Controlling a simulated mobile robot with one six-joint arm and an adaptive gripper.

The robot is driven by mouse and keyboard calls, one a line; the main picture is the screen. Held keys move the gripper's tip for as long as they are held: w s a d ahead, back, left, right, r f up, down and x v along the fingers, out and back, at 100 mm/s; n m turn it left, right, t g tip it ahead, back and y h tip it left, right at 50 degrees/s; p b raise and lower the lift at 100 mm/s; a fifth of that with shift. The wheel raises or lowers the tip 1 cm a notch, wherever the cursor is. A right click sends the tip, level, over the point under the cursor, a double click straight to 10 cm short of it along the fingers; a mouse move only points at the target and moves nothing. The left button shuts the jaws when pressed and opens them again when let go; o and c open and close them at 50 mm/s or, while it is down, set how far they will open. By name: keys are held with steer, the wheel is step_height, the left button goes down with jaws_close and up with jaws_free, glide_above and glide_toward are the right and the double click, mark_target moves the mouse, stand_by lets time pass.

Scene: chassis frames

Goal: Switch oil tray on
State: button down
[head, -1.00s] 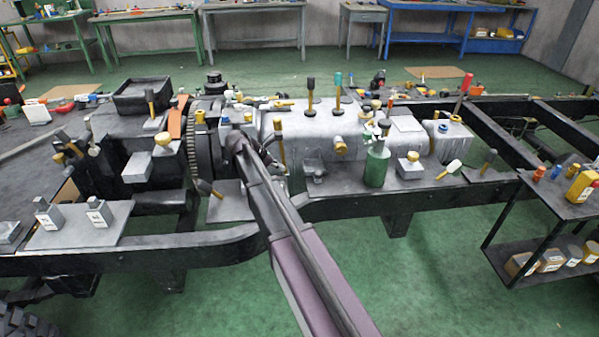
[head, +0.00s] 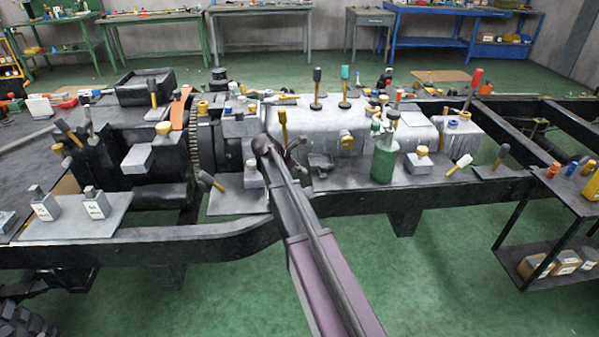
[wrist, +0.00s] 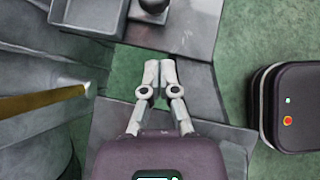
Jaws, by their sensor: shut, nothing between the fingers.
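No part in view carries a readable oil tray label, so I cannot tell which control is the oil tray's. A black-handled yellow lever (head: 210,180) leans over a grey plate (head: 228,206) on the chassis's near side. A grey box-shaped part (wrist: 88,14) is at the top left. In the head view my fingers are not clearly visible near the end of my arm.
Several upright levers, including a black-topped one (head: 316,88) and a teal-topped one (head: 345,86), stand on the grey housing. A green canister (head: 384,160) stands right of my arm. A dark shelf cart (head: 545,245) is at the right. Green floor (head: 440,270) shows in front.

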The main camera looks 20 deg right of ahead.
mark_target(322, 174)
steer(key=shift+d+f, duration=0.15)
steer(key=shift+d, duration=1)
steer(key=shift+d+f, duration=0.1)
steer(key=shift+d, duration=1.05)
